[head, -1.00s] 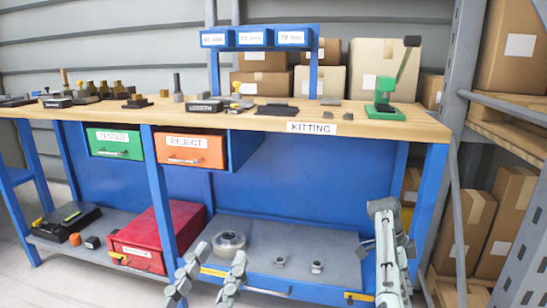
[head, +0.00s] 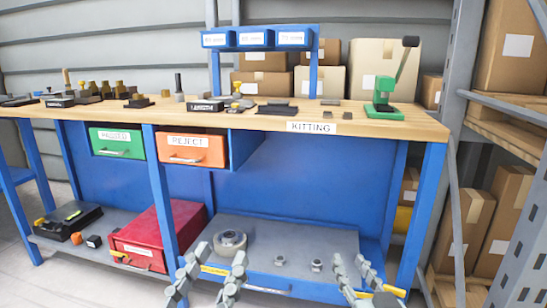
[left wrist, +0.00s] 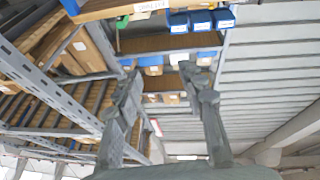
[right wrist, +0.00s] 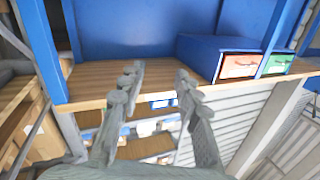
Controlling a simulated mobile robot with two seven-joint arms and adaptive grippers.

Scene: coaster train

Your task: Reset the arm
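My left gripper (head: 206,272) is low in the head view, in front of the bench's lower shelf. Its fingers are spread with nothing between them, as the left wrist view (left wrist: 162,85) also shows. My right gripper (head: 353,280) is to its right at the bottom of the head view, in front of the right part of that shelf. In the right wrist view (right wrist: 158,80) its fingers are apart and empty. Both grippers are below the bench top and touch nothing that I can see.
The wooden workbench (head: 360,126) carries tools, a green press (head: 385,98) and blue bins (head: 255,38). Below are a green drawer (head: 116,144), an orange drawer (head: 191,150), a red box (head: 160,236) and a lower shelf (head: 300,238) with a roll and small metal parts. Metal racking (head: 460,150) stands at the right.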

